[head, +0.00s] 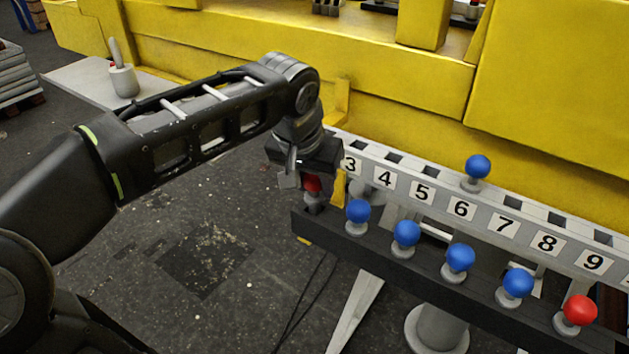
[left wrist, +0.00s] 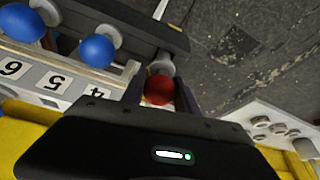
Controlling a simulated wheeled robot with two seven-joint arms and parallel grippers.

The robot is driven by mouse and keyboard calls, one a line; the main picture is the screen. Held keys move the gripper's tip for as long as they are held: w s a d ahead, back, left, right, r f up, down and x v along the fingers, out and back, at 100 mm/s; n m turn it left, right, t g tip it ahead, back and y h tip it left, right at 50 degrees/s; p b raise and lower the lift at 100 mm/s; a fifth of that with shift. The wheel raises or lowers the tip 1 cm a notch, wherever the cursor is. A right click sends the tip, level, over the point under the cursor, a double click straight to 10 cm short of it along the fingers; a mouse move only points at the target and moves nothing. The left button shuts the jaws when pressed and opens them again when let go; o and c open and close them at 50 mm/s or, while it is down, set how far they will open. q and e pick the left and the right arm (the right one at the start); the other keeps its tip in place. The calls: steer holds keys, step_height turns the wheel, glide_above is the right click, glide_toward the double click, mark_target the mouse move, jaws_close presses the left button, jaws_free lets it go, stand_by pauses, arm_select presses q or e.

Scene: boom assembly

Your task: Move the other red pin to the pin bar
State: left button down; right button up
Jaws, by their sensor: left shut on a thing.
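My left gripper (head: 312,180) is shut on a red pin (head: 312,184) at the left end of the dark pin bar (head: 300,222). In the left wrist view the red pin (left wrist: 159,90) sits between the two fingers, its grey base at the bar's end. I cannot tell whether its base is seated in the bar. Another red pin (head: 580,311) stands upright at the bar's right end. Several blue pins (head: 406,234) stand upright between them. My right gripper is not in view.
A numbered rack (head: 480,216) runs behind the bar, with one blue pin (head: 477,168) standing on it near 6. A yellow machine body (head: 380,95) stands behind. Open floor (head: 230,300) lies to the left. A grey plate (head: 95,82) carries a small post.

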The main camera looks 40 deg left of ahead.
arm_select(q)
steer(key=shift+f+b, duration=0.85)
steer(key=shift+f, duration=0.3)
steer(key=c, duration=0.8)
jaws_free()
steer(key=shift+c, duration=0.2)
steer(key=shift+r, duration=0.2)
steer(key=v, duration=0.7)
steer(key=shift+s+r, duration=0.2)
steer(key=shift+s, duration=0.05)
